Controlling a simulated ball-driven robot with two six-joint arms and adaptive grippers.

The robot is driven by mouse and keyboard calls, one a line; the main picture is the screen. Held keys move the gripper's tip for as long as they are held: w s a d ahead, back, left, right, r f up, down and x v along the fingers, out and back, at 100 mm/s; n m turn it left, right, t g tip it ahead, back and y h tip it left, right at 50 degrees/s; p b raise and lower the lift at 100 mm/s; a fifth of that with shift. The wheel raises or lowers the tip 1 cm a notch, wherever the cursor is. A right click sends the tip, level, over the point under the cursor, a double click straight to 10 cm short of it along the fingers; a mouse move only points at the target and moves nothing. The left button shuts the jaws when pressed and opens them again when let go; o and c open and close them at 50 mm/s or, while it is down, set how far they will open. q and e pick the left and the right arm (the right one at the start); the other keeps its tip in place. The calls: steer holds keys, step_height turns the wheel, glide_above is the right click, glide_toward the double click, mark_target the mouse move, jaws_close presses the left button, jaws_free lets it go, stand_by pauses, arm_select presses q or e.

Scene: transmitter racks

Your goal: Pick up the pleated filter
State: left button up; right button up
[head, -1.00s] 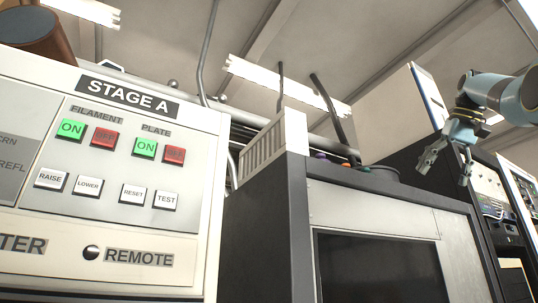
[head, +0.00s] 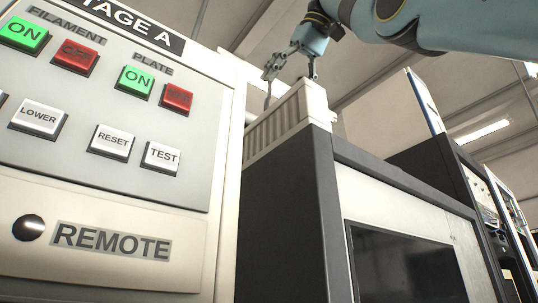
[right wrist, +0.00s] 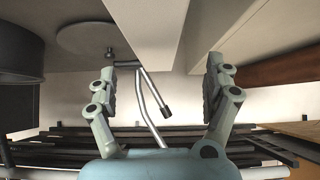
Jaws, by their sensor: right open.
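The pleated filter (head: 284,124) is a cream box with a ribbed long side. It stands upright on the left part of the dark cabinet's top in the head view. My right gripper (head: 292,71) is open just above the filter's upper edge in that view, its fingers pointing down. In the right wrist view, the open fingers (right wrist: 162,88) are spread with nothing between their tips. A pale block (right wrist: 150,28), which looks like the filter, lies ahead of the gap. I cannot tell whether the fingers touch it. My left gripper is not in view.
The dark cabinet (head: 290,215) stands right of the Stage A panel (head: 110,215), with its lit green and red buttons. More racks (head: 440,170) stand farther right. A grey bent rod (right wrist: 150,95) and dark rails (right wrist: 160,135) show in the right wrist view.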

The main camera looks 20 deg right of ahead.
mark_target(276, 120)
steer(key=x, duration=0.3)
steer(key=shift+w+d+f, duration=0.25)
steer(key=shift+f, duration=0.05)
steer(key=b+x, duration=0.1)
steer(key=x, duration=0.4)
steer(key=shift+w+f, duration=0.15)
steer(key=shift+c, duration=0.2)
steer(key=shift+s, duration=0.3)
steer(key=c, duration=0.5)
steer(key=shift+w, duration=0.1)
steer(key=c, duration=0.8)
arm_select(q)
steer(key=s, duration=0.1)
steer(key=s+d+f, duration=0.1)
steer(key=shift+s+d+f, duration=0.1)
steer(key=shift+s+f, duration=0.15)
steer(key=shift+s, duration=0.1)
arm_select(e)
steer(key=shift+c, duration=0.2)
